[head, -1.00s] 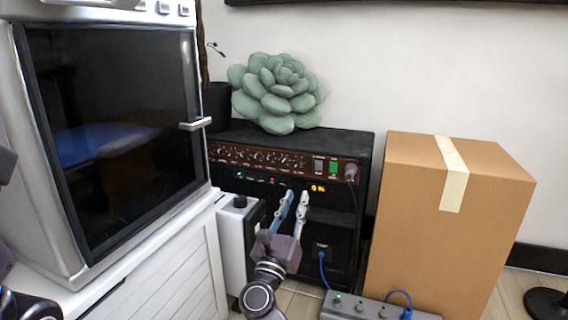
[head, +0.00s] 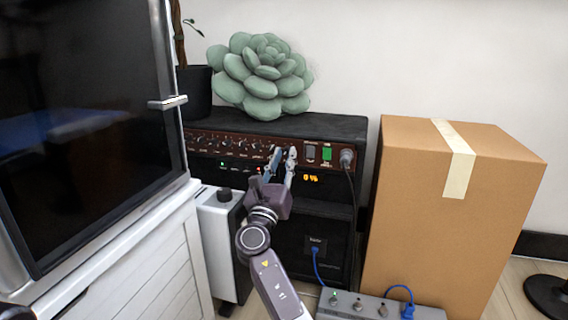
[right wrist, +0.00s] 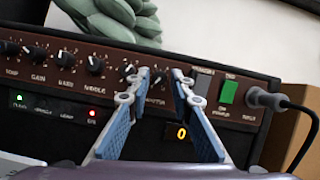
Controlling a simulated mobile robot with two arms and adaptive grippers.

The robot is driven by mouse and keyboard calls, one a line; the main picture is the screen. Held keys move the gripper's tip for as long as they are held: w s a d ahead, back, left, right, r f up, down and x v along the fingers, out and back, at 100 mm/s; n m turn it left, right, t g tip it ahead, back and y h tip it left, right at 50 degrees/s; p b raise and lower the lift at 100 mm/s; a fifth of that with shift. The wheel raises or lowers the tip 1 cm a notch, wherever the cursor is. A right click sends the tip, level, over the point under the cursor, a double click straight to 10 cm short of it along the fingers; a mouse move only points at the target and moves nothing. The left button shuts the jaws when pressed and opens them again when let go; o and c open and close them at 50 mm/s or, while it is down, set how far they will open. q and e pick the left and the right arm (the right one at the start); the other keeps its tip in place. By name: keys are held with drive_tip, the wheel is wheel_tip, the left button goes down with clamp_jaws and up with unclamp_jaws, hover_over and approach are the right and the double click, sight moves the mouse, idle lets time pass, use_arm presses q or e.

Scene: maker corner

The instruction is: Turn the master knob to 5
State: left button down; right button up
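An orange display (right wrist: 180,133) below reads 0.
A green switch (right wrist: 228,92) and a plugged cable (right wrist: 265,97) are right of the fingers. A succulent-shaped green object (head: 262,80) sits on the amplifier. A cardboard box (head: 410,200) stands right, a white cabinet (head: 150,265) left, a grey pedal board (head: 395,312) in front.

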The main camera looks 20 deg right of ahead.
clamp_jaws()
drive_tip(key=shift+w+m, duration=0.1)
drive_tip(key=shift+m, duration=0.2)
